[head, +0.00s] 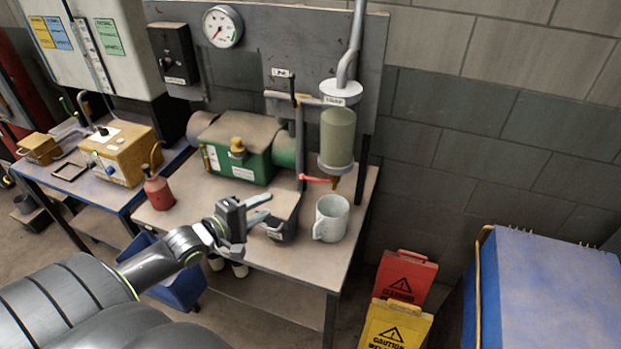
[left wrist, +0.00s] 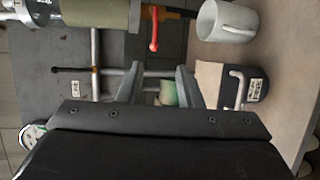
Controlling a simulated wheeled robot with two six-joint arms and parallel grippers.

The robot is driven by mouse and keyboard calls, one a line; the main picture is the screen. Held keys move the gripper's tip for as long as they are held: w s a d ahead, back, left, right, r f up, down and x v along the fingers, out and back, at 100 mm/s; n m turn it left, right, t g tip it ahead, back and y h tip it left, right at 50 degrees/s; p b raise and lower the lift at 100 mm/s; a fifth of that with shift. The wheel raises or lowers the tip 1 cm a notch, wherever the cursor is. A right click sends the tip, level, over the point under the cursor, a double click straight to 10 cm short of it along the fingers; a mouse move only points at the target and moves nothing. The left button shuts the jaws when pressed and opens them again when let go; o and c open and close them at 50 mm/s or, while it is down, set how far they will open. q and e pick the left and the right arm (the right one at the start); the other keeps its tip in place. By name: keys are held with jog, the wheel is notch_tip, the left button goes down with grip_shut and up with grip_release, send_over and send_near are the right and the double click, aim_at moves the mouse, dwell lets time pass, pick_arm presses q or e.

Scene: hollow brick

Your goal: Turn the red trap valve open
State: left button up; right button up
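The red trap valve handle (head: 317,180) sticks out to the left beneath the green cylindrical trap (head: 338,138), above the table. In the left wrist view the red handle (left wrist: 154,30) shows near the top, beside the olive cylinder (left wrist: 97,14). My left gripper (head: 264,207) is open and empty, to the left of and a little below the handle in the head view. In the left wrist view its two fingers (left wrist: 160,82) stand apart, with nothing between them touching. The handle lies outside the fingers. My right gripper is in neither view.
A white mug (head: 331,218) stands on the table below the trap. A dark container (head: 281,228) sits left of it, close behind my gripper. A green compressor (head: 240,155) and a red oil can (head: 158,189) are further left. Caution signs (head: 398,322) stand on the floor.

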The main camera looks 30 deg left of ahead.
pick_arm(q)
jog(key=b, duration=0.3)
send_near(311, 179)
jog(key=shift+a+b+x, duration=0.1)
jog(key=shift+b+x, duration=0.4)
jog(key=shift+x, duration=2.1)
jog(key=shift+a+b+x, duration=0.15)
jog(key=shift+b+x, duration=0.35)
jog(key=shift+x, duration=2.1)
jog(key=shift+f, duration=0.15)
grip_shut()
